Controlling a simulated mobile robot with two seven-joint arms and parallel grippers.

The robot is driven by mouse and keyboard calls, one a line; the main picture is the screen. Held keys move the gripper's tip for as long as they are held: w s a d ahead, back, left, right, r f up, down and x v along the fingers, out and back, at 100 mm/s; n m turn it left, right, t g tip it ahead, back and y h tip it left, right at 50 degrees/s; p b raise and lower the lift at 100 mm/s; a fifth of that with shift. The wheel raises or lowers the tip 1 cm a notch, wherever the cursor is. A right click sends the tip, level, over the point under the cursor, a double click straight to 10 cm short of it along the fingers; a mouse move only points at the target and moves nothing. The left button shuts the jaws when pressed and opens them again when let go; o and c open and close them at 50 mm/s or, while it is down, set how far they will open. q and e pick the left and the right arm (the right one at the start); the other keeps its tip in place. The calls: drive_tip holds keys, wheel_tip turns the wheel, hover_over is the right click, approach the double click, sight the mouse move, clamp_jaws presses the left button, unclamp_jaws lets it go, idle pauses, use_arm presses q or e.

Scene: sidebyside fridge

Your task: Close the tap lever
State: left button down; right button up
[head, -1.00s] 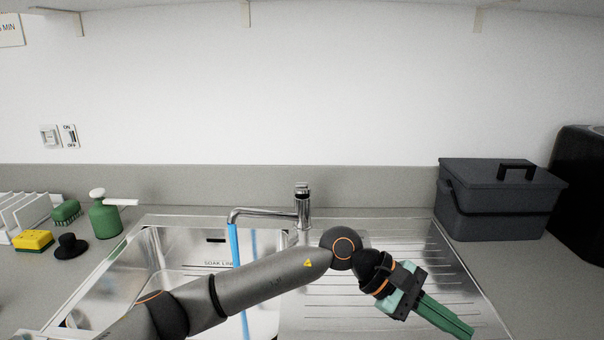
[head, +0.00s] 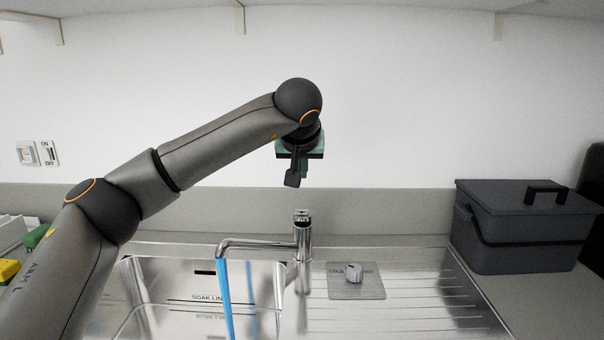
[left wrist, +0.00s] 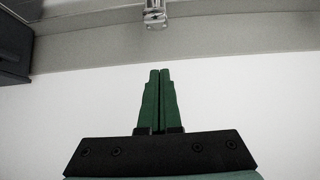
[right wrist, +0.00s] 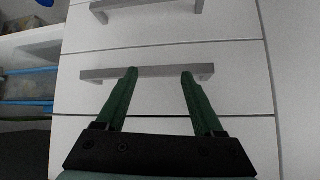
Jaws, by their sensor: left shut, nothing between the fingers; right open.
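The chrome tap (head: 303,240) stands behind the sink, with its spout reaching left over the basin. Its lever (head: 302,214) is on top of the tap body; its exact position is hard to tell. Blue water (head: 226,300) runs from the spout. My left gripper (head: 303,170) is above the tap, against the white wall in the head view, and partly hidden by its own wrist. In the left wrist view the left gripper (left wrist: 160,70) has its green fingers together and empty, with the tap (left wrist: 155,14) beyond the tips. My right gripper (right wrist: 160,72) is open and empty before white drawers.
A knob (head: 354,272) on a square plate is right of the tap. A dark grey lidded box (head: 520,235) stands on the right counter. A drawer handle (right wrist: 150,72) is near the right fingertips.

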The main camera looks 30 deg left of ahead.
sight(302, 215)
use_arm(q)
drive_tip(key=x, duration=0.6)
drive_tip(key=f, duration=0.3)
drive_tip(key=shift+s+d, duration=0.25)
drive_tip(key=shift+s, duration=0.15)
drive_tip(key=shift+s+d+f, duration=0.15)
drive_tip(key=shift+s+f, duration=0.15)
drive_tip(key=shift+f, duration=0.2)
use_arm(e)
drive_tip(key=shift+s+f, duration=0.1)
drive_tip(key=shift+f, duration=0.1)
use_arm(q)
drive_tip(key=shift+f, duration=0.1)
use_arm(e)
drive_tip(key=shift+r, duration=0.15)
